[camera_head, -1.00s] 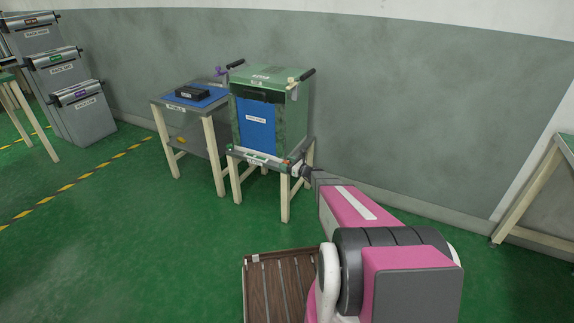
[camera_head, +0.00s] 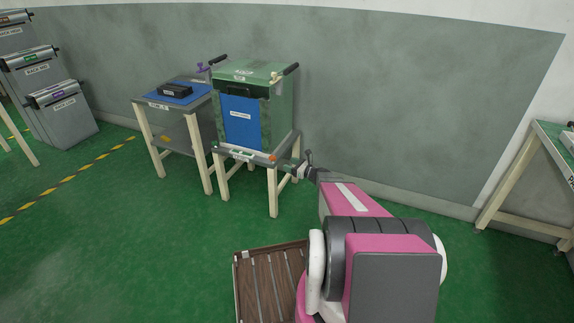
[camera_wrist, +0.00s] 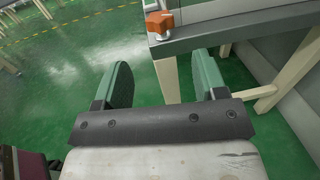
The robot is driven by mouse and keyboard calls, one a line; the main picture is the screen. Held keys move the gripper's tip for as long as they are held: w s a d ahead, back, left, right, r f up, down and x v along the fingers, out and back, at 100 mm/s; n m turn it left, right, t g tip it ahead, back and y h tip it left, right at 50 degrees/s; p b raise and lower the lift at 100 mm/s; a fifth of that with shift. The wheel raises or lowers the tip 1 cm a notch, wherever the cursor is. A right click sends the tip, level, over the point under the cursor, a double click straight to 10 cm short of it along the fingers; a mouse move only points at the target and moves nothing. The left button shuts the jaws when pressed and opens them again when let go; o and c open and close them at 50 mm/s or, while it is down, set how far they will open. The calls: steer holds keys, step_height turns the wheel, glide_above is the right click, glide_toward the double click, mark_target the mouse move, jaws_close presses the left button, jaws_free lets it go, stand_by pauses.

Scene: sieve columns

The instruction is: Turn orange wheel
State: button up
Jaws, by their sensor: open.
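In the wrist view a small orange piece (camera_wrist: 159,22) sits on the near edge of the grey stand top, above a small metal part. It may be the orange wheel, but its shape is only partly clear. It also shows small in the head view (camera_head: 273,157), at the front right of the machine's stand. My gripper (camera_wrist: 165,70) is open and empty, its two green fingers apart and pointing toward the stand, short of the orange piece. In the head view my gripper (camera_head: 300,168) is small and beside the stand's right front corner.
The green machine (camera_head: 275,105) with a blue front panel stands on a wooden-legged stand by the wall. A blue-topped table (camera_head: 160,99) with a black box (camera_head: 175,90) is to its left. A slatted wooden platform (camera_head: 268,285) lies low in front. Green floor is open at left.

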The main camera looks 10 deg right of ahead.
mark_target(275, 158)
steer(key=x, duration=0.9)
steer(key=shift+w+a, duration=0.1)
steer(key=shift+a, duration=0.05)
stand_by(0.4)
steer(key=c, duration=0.9)
